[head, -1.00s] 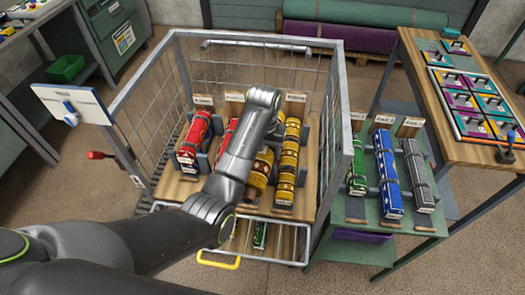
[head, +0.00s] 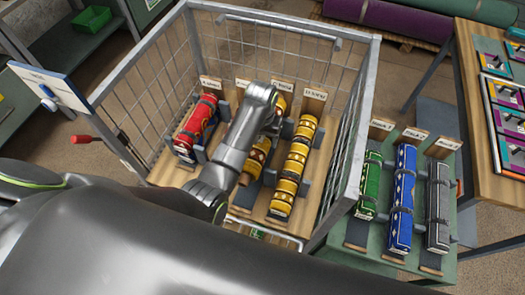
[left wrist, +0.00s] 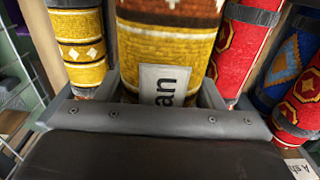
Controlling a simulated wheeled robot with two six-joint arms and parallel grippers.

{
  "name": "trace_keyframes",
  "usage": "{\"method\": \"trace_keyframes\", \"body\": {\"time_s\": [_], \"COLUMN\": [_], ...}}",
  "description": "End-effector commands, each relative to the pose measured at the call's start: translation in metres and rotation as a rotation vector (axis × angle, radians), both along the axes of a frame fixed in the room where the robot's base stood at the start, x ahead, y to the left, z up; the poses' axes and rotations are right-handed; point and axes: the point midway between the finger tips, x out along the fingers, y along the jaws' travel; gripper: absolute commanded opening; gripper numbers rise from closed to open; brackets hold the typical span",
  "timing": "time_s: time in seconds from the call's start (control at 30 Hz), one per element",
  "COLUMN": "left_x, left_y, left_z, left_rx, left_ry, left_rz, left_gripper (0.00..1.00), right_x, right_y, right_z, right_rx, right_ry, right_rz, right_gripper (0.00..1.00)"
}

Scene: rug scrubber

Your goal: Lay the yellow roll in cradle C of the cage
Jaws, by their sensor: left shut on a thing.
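A yellow roll (head: 258,160) with darker bands lies lengthwise in the cage (head: 368,85), in line with the third label from the left. My left gripper (head: 268,132) reaches over it and is shut on it. My right gripper is not in view.
Another yellow roll (head: 294,165) lies close on the right, and a red roll (head: 195,123) lies on the left. Wire walls surround the cradles. Green (head: 367,185), blue (head: 402,198) and grey (head: 438,207) rolls lie on a stand outside the cage.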

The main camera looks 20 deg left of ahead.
Motion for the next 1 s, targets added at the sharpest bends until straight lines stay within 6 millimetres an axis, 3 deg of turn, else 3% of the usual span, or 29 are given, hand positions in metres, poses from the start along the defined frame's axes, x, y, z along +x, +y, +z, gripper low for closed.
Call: {"method": "trace_keyframes", "body": {"time_s": [0.1,0.3,0.6,1.0], "left_x": [0.000,0.001,0.001,0.001], "left_y": [0.000,0.000,0.001,0.000], "left_z": [-0.027,-0.046,-0.079,-0.087], "left_rx": [0.001,0.001,0.001,0.000], "left_ry": [0.002,-0.001,0.000,-0.003], "left_rz": [0.000,0.001,0.001,0.001], "left_gripper": [0.15,0.15,0.15,0.15], "right_x": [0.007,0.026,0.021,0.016], "right_y": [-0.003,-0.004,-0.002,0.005], "right_z": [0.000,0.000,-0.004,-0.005], "right_rx": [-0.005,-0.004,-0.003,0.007], "right_ry": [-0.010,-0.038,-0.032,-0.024], "right_rz": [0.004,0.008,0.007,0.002], "right_gripper": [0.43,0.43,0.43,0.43]}}
